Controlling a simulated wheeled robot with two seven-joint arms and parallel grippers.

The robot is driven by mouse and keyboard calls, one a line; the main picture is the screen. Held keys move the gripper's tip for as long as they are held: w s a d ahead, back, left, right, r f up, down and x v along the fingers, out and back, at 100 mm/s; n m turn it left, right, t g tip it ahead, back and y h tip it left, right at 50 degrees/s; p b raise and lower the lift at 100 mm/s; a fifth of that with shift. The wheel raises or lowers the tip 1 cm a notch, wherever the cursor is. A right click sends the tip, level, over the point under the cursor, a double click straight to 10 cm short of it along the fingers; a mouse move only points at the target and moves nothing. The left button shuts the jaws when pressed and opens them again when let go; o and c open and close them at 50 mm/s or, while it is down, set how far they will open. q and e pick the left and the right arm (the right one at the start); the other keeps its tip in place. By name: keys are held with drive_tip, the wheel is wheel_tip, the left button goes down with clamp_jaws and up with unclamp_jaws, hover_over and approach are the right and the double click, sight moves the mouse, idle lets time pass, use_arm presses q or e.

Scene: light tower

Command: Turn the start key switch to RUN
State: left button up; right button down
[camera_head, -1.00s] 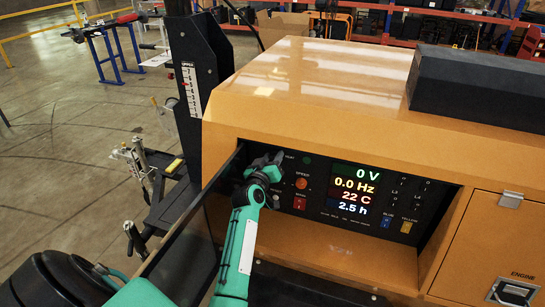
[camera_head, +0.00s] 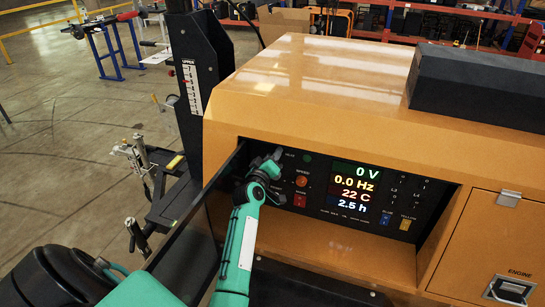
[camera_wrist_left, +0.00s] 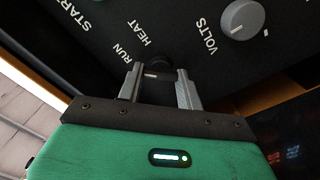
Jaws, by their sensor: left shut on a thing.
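The start key switch (camera_wrist_left: 160,62) is a small dark knob on the black control panel, with the labels START, RUN and HEAT beside it in the left wrist view. My left gripper (camera_wrist_left: 161,78) has its two grey fingers on either side of the switch and is shut on it. A small pale mark shows between the fingers, but I cannot tell which label the switch points to. In the head view my left gripper (camera_head: 272,163) is at the panel's left end and hides the switch. My right gripper is not in view.
A grey VOLTS knob (camera_wrist_left: 242,18) sits beside the switch. The lit display (camera_head: 354,186), an orange knob (camera_head: 301,181) and a red switch (camera_head: 299,200) are right of my gripper. The orange housing (camera_head: 300,95) frames the recessed panel; a dark open door (camera_head: 195,225) stands at left.

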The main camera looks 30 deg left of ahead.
use_arm(q)
drive_tip(key=o, duration=1)
drive_tip(key=shift+b+v, duration=1.95)
drive_tip(key=shift+v, duration=4.95)
drive_tip(key=shift+a, duration=0.1)
